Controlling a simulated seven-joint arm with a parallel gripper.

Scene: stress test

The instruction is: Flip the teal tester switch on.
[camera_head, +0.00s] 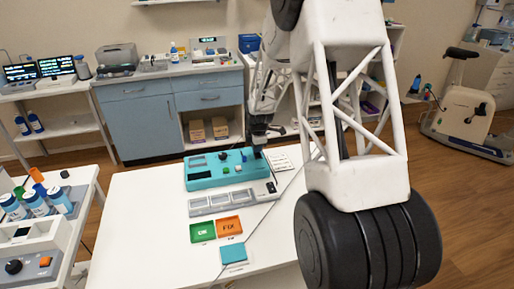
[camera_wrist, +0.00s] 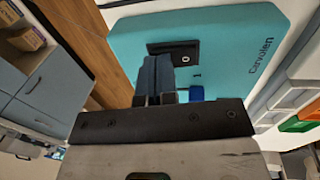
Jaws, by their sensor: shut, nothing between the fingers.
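The teal tester (camera_head: 215,181) sits on the white table, with a dark knob and small coloured buttons on top. In the wrist view its teal top (camera_wrist: 225,30) fills the upper middle. A black switch plate (camera_wrist: 185,47) on it carries a white "0", with a "1" printed on the teal below. My gripper (camera_head: 258,138) is over the tester's far right end. In the wrist view my gripper (camera_wrist: 157,62) is shut and empty, its fingertips overlapping the plate's lower left. They hide part of the switch; I cannot tell whether they touch it or its position.
A grey tray with clear compartments (camera_head: 228,201) lies in front of the tester. A green tray (camera_head: 203,232), an orange tray (camera_head: 229,226) and a teal pad (camera_head: 233,254) lie nearer. The table's front left is clear. My arm hides the right side.

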